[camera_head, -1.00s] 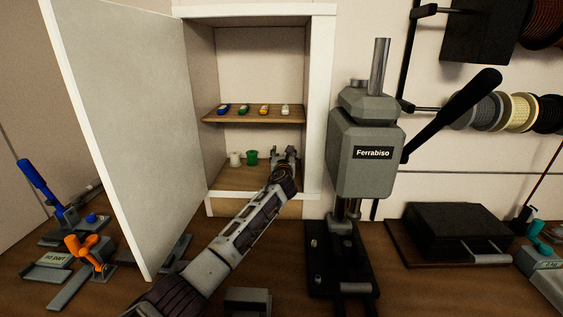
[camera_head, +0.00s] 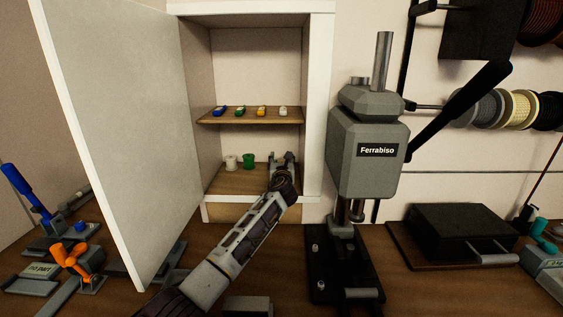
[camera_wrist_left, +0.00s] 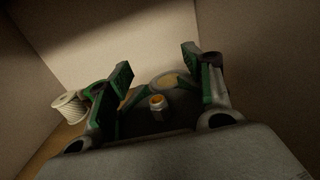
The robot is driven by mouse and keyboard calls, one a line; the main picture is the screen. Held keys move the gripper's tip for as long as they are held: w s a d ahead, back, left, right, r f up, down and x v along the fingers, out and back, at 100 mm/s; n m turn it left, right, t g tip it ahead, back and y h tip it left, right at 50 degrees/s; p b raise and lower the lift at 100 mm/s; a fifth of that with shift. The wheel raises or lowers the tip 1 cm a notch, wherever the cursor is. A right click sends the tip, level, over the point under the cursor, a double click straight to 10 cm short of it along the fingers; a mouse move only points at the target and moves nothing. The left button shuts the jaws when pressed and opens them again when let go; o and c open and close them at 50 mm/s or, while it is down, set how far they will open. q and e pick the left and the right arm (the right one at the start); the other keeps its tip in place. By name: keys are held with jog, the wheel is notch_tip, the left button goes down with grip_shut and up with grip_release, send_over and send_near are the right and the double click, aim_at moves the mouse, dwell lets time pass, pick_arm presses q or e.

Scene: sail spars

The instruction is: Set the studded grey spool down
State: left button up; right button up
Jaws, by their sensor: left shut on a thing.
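My left gripper (camera_head: 283,160) reaches into the lower compartment of the open cabinet (camera_head: 320,100), at its right side. It is shut on the studded grey spool, whose round pale top (camera_wrist_left: 168,79) shows between the green-padded fingers in the left wrist view. In the head view the gripper mostly hides this spool. Its studs and whether its base touches the cabinet floor cannot be made out. A white spool (camera_head: 231,162) and a green spool (camera_head: 249,160) stand to the left of the gripper. The white spool also shows in the left wrist view (camera_wrist_left: 70,106). My right gripper is out of view.
A wooden shelf (camera_head: 250,116) with several small coloured items lies above the gripper. The cabinet door (camera_head: 115,130) stands open on the left. A grey Ferrabiso press (camera_head: 366,150) stands close to the right. Toggle clamps (camera_head: 72,257) lie left of the door.

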pick_arm(q)
jog(key=o, duration=0.8)
jog(key=shift+f, duration=0.15)
jog(key=o, duration=0.6)
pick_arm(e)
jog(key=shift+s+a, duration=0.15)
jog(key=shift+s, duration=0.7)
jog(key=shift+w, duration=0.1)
